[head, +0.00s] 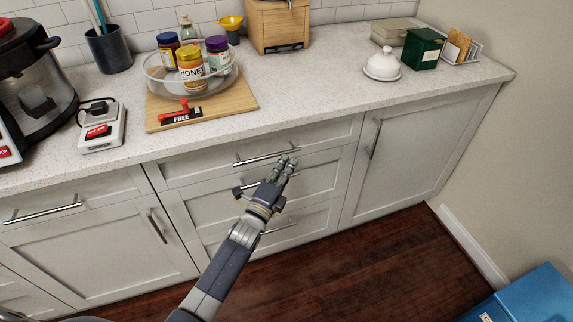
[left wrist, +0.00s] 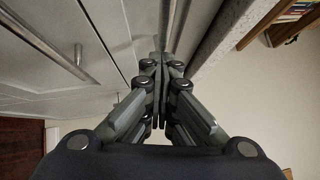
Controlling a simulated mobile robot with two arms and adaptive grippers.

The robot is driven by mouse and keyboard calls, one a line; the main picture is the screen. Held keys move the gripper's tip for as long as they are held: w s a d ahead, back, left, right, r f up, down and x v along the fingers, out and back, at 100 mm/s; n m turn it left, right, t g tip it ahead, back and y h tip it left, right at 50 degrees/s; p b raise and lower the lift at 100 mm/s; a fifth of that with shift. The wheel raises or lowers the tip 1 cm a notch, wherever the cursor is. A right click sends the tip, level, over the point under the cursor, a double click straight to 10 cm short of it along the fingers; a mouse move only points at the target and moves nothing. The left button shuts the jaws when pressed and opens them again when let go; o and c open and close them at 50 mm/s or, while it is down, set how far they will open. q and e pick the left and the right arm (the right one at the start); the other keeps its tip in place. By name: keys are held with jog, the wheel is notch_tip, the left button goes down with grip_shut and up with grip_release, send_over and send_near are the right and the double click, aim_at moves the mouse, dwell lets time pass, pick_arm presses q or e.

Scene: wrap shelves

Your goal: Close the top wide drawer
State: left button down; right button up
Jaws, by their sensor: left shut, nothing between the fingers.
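The top wide drawer (head: 207,166) is a pale panel under the counter with a horizontal metal bar handle (head: 262,156). Its face looks flush or nearly flush with the cabinet front; I cannot tell whether a small gap is left. My left gripper (head: 289,161) is in front of the drawer stack, its fingertips close to the right end of that handle. Whether they touch is unclear. In the left wrist view the left gripper (left wrist: 160,60) has its fingers together with nothing between them, pointing at the pale fronts. My right gripper is out of view.
More drawers with bar handles sit below, partly behind my left arm. Cabinet doors (head: 410,150) flank the stack. The counter (head: 310,98) holds a wooden board (head: 236,104), a glass bowl with jars and a white lidded dish (head: 382,66). A blue box (head: 535,297) stands lower right.

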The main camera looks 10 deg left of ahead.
pick_arm(q)
jog(key=shift+a+r, duration=0.15)
jog(key=v, duration=1.2)
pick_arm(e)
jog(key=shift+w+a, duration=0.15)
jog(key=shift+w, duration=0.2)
